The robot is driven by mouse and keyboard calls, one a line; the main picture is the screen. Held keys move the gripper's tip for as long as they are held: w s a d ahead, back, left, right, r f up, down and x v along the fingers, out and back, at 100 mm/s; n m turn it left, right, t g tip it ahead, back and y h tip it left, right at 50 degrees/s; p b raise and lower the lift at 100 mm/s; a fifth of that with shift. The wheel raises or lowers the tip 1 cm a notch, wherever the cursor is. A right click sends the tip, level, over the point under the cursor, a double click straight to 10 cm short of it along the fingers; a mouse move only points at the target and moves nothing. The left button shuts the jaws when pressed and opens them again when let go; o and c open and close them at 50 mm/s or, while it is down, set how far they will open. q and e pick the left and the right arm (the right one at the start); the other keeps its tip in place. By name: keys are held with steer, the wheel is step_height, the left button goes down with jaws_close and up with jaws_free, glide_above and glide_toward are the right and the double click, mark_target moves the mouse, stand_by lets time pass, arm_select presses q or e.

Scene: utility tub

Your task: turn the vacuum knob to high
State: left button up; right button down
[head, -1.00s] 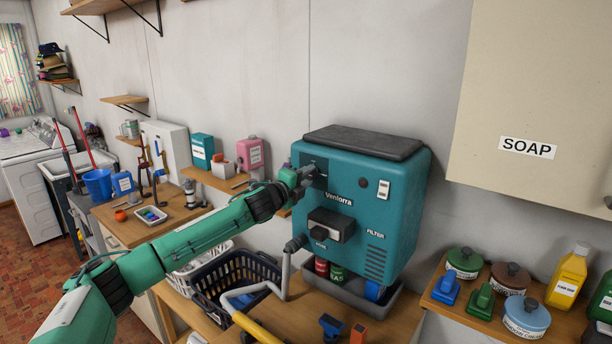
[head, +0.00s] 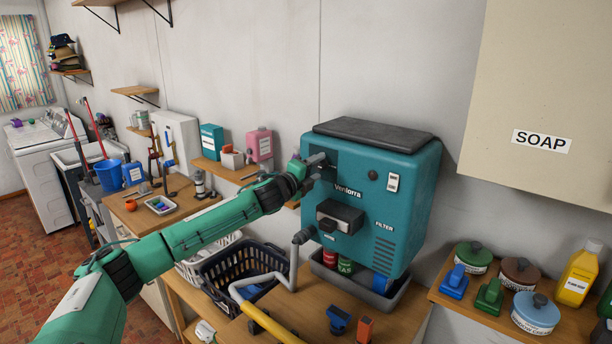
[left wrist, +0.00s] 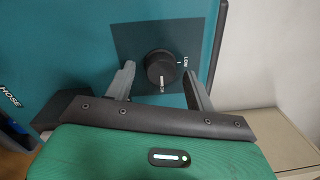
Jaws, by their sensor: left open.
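The vacuum (head: 362,255) is a teal box with a black top, standing on a grey tray. Its round black knob (left wrist: 160,68) is on a dark square panel at the upper left of its front. In the left wrist view, the knob's pale mark points down in the picture, and the word LOW is at the knob's right. No HIGH label shows. My left gripper (head: 316,170) is open at the panel, and its fingers (left wrist: 162,86) stand on both sides of the knob, with gaps visible. The knob is hidden in the head view. My right gripper is not in view.
A black block (head: 340,215) juts from the vacuum's front below the panel, and a grey hose (head: 294,262) bends at its lower left. A basket (head: 232,280) stands below my left arm. A shelf with pots and bottles (head: 535,312) is at the right, under a SOAP cabinet (head: 540,80).

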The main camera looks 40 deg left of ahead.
arm_select(q)
steer(key=s+a+b, duration=0.1)
steer(key=s+b, duration=0.7)
steer(key=s, duration=0.5)
steer(key=shift+s+f, duration=0.25)
steer(key=shift+f, duration=0.15)
